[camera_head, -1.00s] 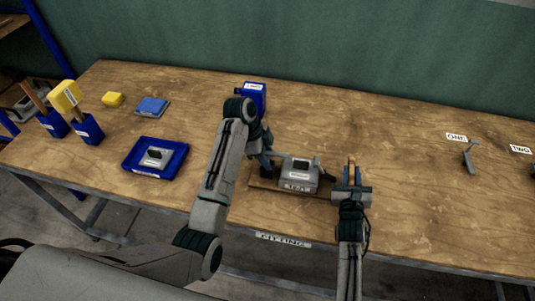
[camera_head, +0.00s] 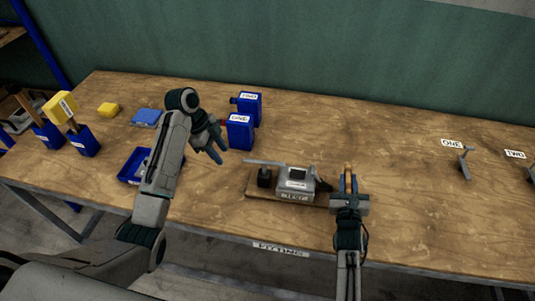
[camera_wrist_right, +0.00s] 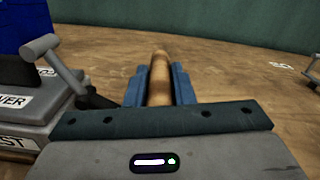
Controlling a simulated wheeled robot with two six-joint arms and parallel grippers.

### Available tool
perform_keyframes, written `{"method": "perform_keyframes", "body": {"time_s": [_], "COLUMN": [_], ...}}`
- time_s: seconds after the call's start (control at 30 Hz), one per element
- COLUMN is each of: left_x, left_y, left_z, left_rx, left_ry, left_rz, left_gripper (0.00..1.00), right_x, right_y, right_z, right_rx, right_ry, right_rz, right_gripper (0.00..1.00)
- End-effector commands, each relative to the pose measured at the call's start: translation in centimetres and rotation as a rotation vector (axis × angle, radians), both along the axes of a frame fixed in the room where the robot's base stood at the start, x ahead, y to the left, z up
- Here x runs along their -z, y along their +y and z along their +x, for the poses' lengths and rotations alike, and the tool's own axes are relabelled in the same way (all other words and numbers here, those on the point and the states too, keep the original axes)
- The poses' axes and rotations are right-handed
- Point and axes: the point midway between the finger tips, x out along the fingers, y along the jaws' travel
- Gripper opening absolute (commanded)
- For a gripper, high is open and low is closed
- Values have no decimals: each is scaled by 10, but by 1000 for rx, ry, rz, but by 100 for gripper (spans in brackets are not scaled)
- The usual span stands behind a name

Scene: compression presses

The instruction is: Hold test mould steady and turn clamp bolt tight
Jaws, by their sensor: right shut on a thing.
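The test mould (camera_head: 296,187) is a grey block labelled TEST on a wooden board, near the front middle of the table. It also shows at the left of the right wrist view (camera_wrist_right: 60,118). A dark post (camera_head: 264,179) stands at its left end, with a grey bar (camera_head: 260,162) lying across above it. My right gripper (camera_head: 349,182) is at the board's right end, shut on an upright wooden handle (camera_wrist_right: 160,77). My left gripper (camera_head: 215,150) is up and left of the mould, empty, its fingers apart and touching nothing that I can see.
Two blue containers, one labelled ONE (camera_head: 240,133), stand behind the mould. A blue tray (camera_head: 131,168) is partly hidden by my left arm. The table right of the mould is mostly clear.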

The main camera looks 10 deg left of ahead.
Motion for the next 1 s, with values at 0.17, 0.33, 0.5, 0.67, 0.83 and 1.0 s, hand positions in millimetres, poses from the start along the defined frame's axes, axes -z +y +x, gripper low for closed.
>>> {"method": "perform_keyframes", "body": {"time_s": [0.17, 0.33, 0.5, 0.67, 0.83, 1.0], "left_x": [0, 0, 0, 0, 0, 0], "left_y": [2, 2, 2, 2, 2, 2], "left_z": [0, 0, 0, 0, 0, 0], "left_rx": [0, 0, -1, -1, -1, -1], "left_ry": [1, 1, 1, 1, 1, 1], "left_rz": [0, 0, 0, 0, 0, 0], "left_gripper": [39, 39, 39, 39, 39, 39], "right_x": [1, 1, 1, 0, 1, 1], "right_y": [0, 0, 0, 0, 0, -1], "right_z": [0, 0, 0, 0, -6, -24], "right_rx": [0, 0, 0, 0, 0, 1], "right_ry": [2, 2, 2, 1, 1, 3], "right_rz": [0, 1, 1, 1, 0, -1], "right_gripper": [0, 31, 47, 47, 47, 47]}}
